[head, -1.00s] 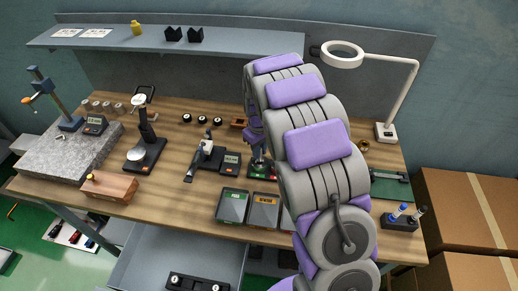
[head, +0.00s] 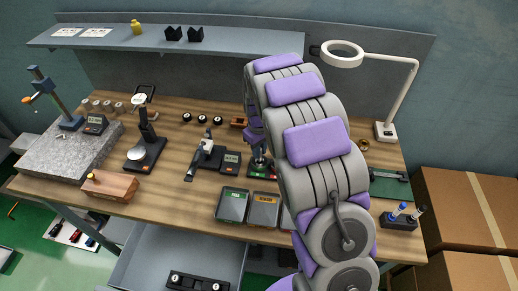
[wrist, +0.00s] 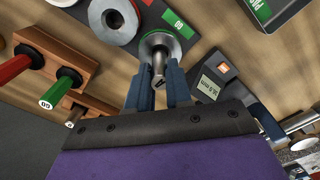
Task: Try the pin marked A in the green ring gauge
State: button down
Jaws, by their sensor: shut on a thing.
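In the wrist view, my gripper (wrist: 163,88) is shut on a metal pin (wrist: 158,81) whose near end is marked A. The pin's far end points at the bore of the green-rimmed ring gauge (wrist: 176,46), which has a green GO label (wrist: 179,19) beside it. The far end overlaps the bore; how deep it sits inside cannot be told.
A second grey ring (wrist: 113,18) lies left of the green one. A wooden rack (wrist: 50,48) holds red- and green-handled gauges. A digital readout (wrist: 219,82) stands close to the right. In the head view, trays (head: 233,205) lie in front and a lamp (head: 400,90) stands right.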

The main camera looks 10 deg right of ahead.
jog(key=shift+f, duration=1.2)
dwell(2.2)
jog(key=shift+r+p, duration=0.75)
jog(key=shift+r, duration=0.85)
dwell(1.7)
jog(key=shift+r+p, duration=0.9)
jog(key=shift+r, duration=1.5)
